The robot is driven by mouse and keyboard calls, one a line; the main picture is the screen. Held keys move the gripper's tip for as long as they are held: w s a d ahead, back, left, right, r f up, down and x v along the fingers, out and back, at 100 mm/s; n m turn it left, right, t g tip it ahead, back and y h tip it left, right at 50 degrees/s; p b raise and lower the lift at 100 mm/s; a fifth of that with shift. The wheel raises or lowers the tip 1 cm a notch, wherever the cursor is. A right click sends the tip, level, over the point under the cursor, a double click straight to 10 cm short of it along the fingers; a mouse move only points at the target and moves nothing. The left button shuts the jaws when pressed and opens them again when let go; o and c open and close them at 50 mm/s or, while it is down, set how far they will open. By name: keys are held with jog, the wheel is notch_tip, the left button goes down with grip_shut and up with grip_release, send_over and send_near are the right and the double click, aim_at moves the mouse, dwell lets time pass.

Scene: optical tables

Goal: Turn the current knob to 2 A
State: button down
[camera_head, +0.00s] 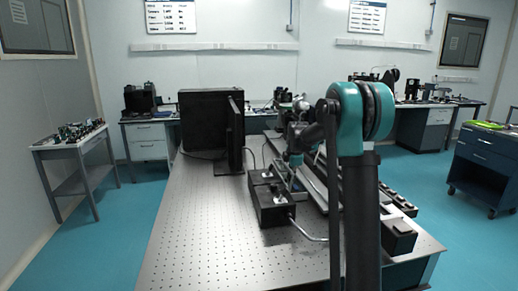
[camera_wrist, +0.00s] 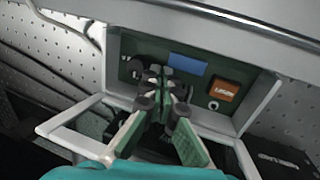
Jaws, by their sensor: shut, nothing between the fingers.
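In the wrist view, an instrument front panel (camera_wrist: 250,112) with a pale frame faces me. It carries a blue display (camera_wrist: 188,62) and an orange rocker switch (camera_wrist: 224,90). Dark round knob shapes (camera_wrist: 133,68) show at the panel's left, partly behind my fingers; I cannot tell which is the current knob or read its setting. My gripper (camera_wrist: 160,78) is shut and empty, its fingertips in front of the panel's middle-left. I cannot tell if they touch anything. In the head view my gripper (camera_head: 293,160) is small, and the panel's face cannot be made out.
The perforated optical table (camera_head: 200,240) has bare room at its left and front. A black monitor (camera_head: 233,135) stands left of my arm. Black boxes (camera_head: 272,207) with a cable sit near the middle. A black box (camera_head: 398,237) lies at the right edge.

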jog(key=shift+r, duration=2.95)
jog(key=shift+d, duration=0.1)
